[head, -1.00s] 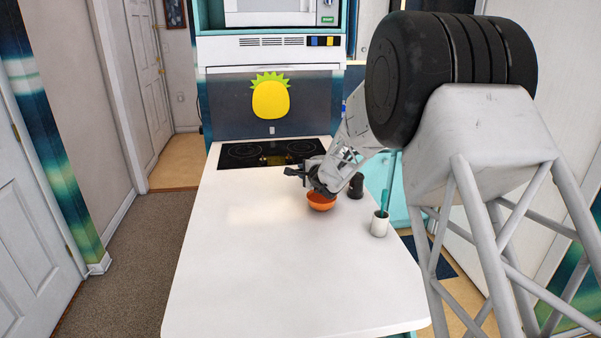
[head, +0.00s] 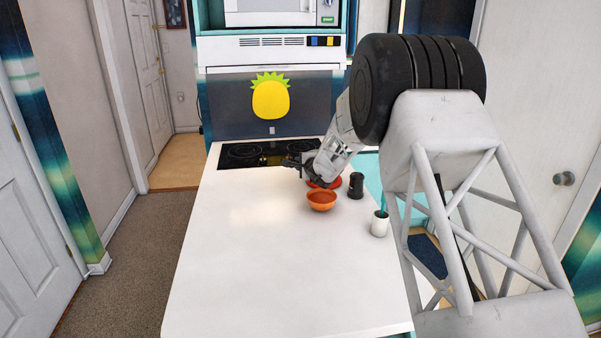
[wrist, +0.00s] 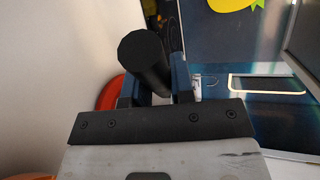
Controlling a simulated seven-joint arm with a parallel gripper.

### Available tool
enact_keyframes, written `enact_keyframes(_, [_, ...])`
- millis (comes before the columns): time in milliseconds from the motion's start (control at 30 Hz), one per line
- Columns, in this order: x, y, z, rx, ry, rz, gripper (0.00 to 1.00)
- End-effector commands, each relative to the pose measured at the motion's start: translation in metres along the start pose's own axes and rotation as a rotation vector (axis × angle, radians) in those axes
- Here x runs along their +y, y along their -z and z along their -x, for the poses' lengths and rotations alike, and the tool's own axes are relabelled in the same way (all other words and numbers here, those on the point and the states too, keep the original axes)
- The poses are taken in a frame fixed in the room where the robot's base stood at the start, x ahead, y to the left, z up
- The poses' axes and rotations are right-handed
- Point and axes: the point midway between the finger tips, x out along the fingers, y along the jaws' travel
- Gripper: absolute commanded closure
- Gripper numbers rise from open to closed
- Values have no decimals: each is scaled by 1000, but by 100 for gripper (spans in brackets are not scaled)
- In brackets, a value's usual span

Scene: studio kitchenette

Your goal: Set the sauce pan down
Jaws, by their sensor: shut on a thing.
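My gripper (head: 298,166) is shut on a thick black cylinder, which I take to be the handle of the sauce pan (wrist: 143,52). In the wrist view the handle sits between the two fingers (wrist: 155,85), its round end facing the camera. The pan's body is not clear in either view. In the head view the gripper is over the far part of the white counter (head: 270,240), close to the black cooktop (head: 240,152). Whether the pan touches a surface cannot be told.
An orange bowl (head: 321,202) stands on the counter, with a flat red item (head: 333,183) behind it. A black canister (head: 356,187) and a white cup (head: 380,226) holding a teal utensil stand to the right. The counter's left and near parts are clear.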

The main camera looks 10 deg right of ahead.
Motion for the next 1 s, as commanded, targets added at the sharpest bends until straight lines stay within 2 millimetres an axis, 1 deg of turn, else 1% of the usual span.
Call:
enact_keyframes(167, [-1,0,0,0,1,0,100])
enact_keyframes(333, [-2,2,-7,0,1,0,100])
enact_keyframes(500, [21,5,-12,0,-2,-1,100])
enact_keyframes(600, [28,6,-15,0,0,0,100])
enact_keyframes(700, [31,6,-15,0,1,1,100])
enact_keyframes(1000, [32,6,-16,0,1,1,100])
